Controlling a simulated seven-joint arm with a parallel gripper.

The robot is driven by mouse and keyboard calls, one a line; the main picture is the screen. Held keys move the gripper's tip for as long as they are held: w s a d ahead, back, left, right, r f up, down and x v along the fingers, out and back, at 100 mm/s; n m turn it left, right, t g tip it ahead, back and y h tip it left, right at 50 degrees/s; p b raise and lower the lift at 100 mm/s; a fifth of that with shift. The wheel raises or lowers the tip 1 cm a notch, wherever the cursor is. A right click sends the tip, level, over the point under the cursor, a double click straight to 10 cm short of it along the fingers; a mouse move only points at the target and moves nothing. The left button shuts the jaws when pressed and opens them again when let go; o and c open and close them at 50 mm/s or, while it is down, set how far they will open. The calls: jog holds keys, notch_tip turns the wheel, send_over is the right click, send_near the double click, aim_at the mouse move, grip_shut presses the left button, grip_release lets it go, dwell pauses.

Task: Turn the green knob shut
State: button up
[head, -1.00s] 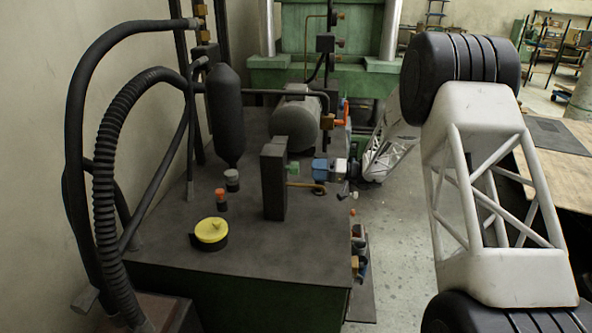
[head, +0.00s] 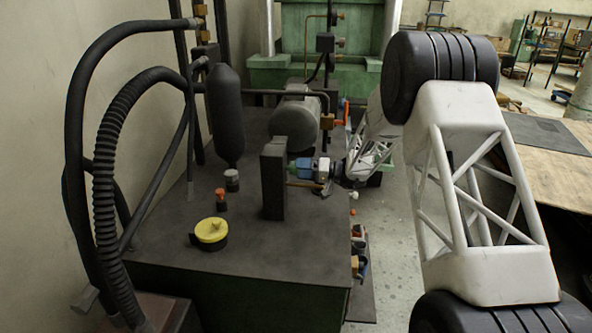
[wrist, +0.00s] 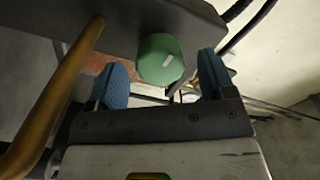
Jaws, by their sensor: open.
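In the head view my gripper (head: 303,167) is at the right side of an upright dark block (head: 273,183), and the knob is mostly or wholly hidden there.
A brass pipe (wrist: 55,100) runs close by on the left in the wrist view. A dark tank top (head: 270,245) carries a yellow cap (head: 211,231), an orange-topped fitting (head: 220,196) and a black cylinder (head: 226,115). Open floor (head: 395,235) lies right of the tank.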

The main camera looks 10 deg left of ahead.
jog(key=shift+a, duration=1.15)
jog(key=c, duration=0.9)
